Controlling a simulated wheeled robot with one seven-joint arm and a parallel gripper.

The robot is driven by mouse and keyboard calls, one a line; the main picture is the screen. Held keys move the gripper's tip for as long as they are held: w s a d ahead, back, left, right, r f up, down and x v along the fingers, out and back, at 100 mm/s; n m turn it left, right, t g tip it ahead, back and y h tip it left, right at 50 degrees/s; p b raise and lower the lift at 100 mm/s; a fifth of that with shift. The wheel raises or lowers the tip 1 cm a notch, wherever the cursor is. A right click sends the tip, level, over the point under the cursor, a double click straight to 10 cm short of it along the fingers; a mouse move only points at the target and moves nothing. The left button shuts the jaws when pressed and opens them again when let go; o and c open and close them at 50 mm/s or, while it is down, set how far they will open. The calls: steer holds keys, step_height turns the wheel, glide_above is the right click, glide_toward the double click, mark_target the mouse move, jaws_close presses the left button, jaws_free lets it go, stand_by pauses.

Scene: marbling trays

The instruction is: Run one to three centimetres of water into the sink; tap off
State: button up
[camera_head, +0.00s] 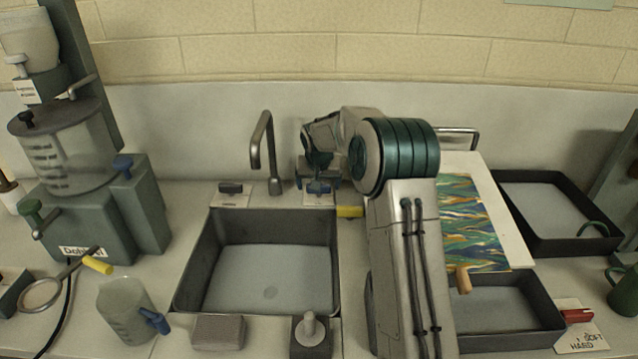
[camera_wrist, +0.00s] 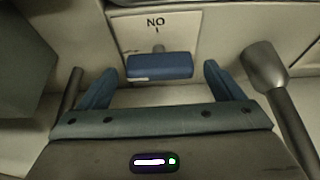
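The dark sink (camera_head: 190,262) stands in the counter at the middle of the head view. Its floor is pale grey with a round drain mark; I cannot tell whether water covers it. The bent metal tap (camera_head: 264,140) stands behind it, and no stream shows under its spout. A blue tap handle (camera_head: 318,188) is right of the tap and a black handle (camera_head: 230,188) is left of it. In the wrist view the blue handle (camera_wrist: 160,68) lies between and slightly ahead of the fingertips of my open gripper (camera_wrist: 160,75), with gaps on both sides. My gripper also shows in the head view (camera_head: 318,165).
My arm crosses right of the sink, in front of a marbled sheet (camera_head: 465,222) and a dark tray (camera_head: 510,310). Another dark tray (camera_head: 555,205) stands far right. A jug (camera_head: 124,310) and a grey machine (camera_head: 85,205) stand left. A grey block (camera_head: 218,331) lies at the sink's front.

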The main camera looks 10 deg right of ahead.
steer(key=b+v, duration=0.1)
steer(key=v, duration=1.2)
steer(key=shift+r, duration=0.4)
steer(key=shift+s, duration=0.1)
steer(key=s+f+n+g, duration=0.1)
steer(key=s+f, duration=0.1)
steer(key=s, duration=1.7)
steer(key=s+f, duration=0.2)
steer(key=s, duration=1.7)
steer(key=shift+d+f+n+g+y, duration=0.25)
steer(key=shift+d+n+g+y, duration=0.15)
